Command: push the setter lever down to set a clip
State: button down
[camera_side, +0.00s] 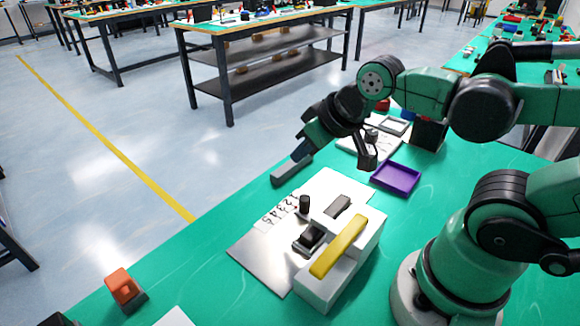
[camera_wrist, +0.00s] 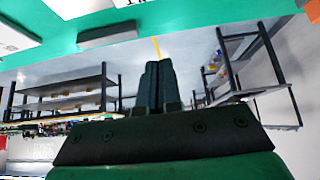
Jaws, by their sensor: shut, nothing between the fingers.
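The setter is a white block (camera_side: 322,286) on the table's near part in the side view. A yellow bar (camera_side: 338,246), which looks like its lever, lies along its top. Whether the bar is raised or pressed down I cannot tell. A black piece (camera_side: 309,238) sits in front of the bar, and a black knob (camera_side: 305,204) stands on the metal plate (camera_side: 262,246). My gripper (camera_side: 301,151) is shut and empty, up and behind the setter near the table's far edge, apart from it. Its shut fingers also show in the wrist view (camera_wrist: 156,66), where the setter is not seen.
A grey bar (camera_side: 291,171) lies at the table edge below my gripper; it also shows in the wrist view (camera_wrist: 107,36). A purple tray (camera_side: 396,178) and a white board (camera_side: 362,146) lie behind the setter. An orange-topped switch (camera_side: 122,287) is at front left. Green table left of the plate is clear.

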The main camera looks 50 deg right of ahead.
dwell(0.4)
notch_tip(320, 180, up, 5)
jog(key=n+g+y, duration=0.8)
jog(key=n, duration=0.2)
send_over(336, 251)
jog(key=d, duration=0.2)
jog(key=shift+w+d+h, duration=0.1)
jog(key=shift+d+h, duration=0.05)
jog(key=shift+h, duration=0.15)
jog(key=shift+f, duration=4.45)
jog(key=shift+f, duration=0.15)
jog(key=shift+f, duration=0.25)
